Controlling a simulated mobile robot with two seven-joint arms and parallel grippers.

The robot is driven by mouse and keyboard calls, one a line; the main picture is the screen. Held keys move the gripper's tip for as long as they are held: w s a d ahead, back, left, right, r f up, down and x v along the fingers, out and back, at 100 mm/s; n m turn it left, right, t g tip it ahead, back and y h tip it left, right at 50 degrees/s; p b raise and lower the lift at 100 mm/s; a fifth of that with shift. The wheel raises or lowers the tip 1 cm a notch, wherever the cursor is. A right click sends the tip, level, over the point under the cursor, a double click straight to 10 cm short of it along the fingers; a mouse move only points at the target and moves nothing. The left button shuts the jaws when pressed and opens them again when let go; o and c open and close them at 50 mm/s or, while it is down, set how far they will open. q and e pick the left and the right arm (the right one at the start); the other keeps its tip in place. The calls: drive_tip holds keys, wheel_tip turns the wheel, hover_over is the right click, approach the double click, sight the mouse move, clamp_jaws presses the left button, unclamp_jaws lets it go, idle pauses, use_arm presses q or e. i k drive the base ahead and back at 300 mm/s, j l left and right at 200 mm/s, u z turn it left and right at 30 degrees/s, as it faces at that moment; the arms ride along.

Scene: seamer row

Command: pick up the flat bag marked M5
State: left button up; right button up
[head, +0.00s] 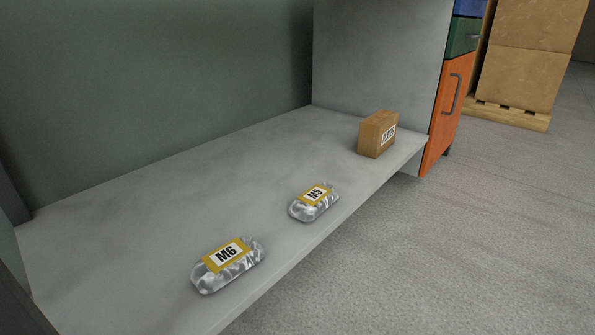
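The flat bag marked M5 (314,203) lies on the grey shelf (150,215), near its front edge and about the middle of the head view. It looks clear with silvery contents and has a yellow-edged white label facing up. Nothing covers it. A similar bag marked M6 (228,265) lies nearer to me and to the left, apart from M5. Neither of my grippers shows in the head view.
A small brown box (378,134) with a white label stands farther right on the shelf. A grey panel closes the shelf's far end. Beyond are an orange cabinet (447,112) and cartons (527,60) on a pallet (508,115). The floor (440,250) at right is clear.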

sight(307, 206)
drive_tip(key=i+l+u, duration=0.2)
drive_tip(key=l+u, duration=0.3)
drive_tip(key=i+l+u, duration=0.15)
drive_tip(key=l+u, duration=1.3)
